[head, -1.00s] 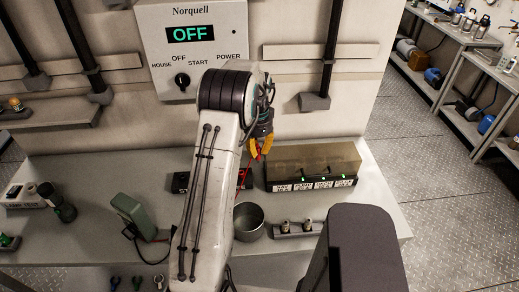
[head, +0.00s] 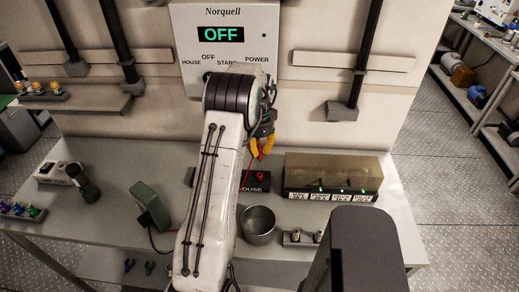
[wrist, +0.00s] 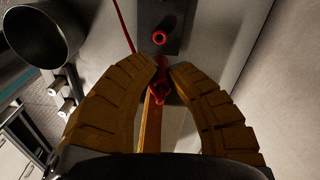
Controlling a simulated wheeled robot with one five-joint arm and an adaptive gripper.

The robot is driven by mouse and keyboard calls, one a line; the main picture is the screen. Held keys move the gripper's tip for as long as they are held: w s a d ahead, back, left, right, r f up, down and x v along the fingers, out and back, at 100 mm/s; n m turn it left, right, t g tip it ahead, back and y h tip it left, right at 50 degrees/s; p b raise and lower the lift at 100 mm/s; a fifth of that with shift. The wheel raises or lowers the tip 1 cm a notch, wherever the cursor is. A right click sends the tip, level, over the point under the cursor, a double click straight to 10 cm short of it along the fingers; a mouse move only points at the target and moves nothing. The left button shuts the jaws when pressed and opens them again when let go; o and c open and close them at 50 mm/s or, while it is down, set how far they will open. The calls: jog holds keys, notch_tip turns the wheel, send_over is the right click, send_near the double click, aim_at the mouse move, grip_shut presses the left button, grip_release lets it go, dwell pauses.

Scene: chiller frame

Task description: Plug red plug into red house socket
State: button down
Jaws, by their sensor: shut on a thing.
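My gripper (head: 262,148) is above the bench, in front of the wall panel. In the wrist view its two yellow fingers (wrist: 165,68) are closed around the red plug (wrist: 158,92), partly hidden between them. A red cable (wrist: 127,25) runs up at the left of the fingers. The red house socket (wrist: 160,37) is a red ring on a dark plate, beyond the fingertips and apart from the plug. In the head view the dark box marked HOUSE (head: 259,188) sits on the bench below my gripper, its left part hidden by my arm.
A metal cup (head: 258,226) stands in front of the HOUSE box. A clear-lidded unit with green lights (head: 333,180) is to its right. A small holder (head: 302,238) with metal fittings is at the front. A green device (head: 150,205) is left of my arm. The Norquell panel (head: 225,40) reads OFF.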

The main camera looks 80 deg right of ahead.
aim_at(259, 158)
jog(key=shift+f+b, duration=2.45)
jog(key=shift+f, duration=0.45)
jog(key=shift+f+b, duration=1.35)
jog(key=shift+f, duration=0.15)
dwell(0.6)
jog(key=c, duration=1.1)
grip_release()
jog(key=shift+c, duration=0.2)
notch_tip(259, 158, up, 12)
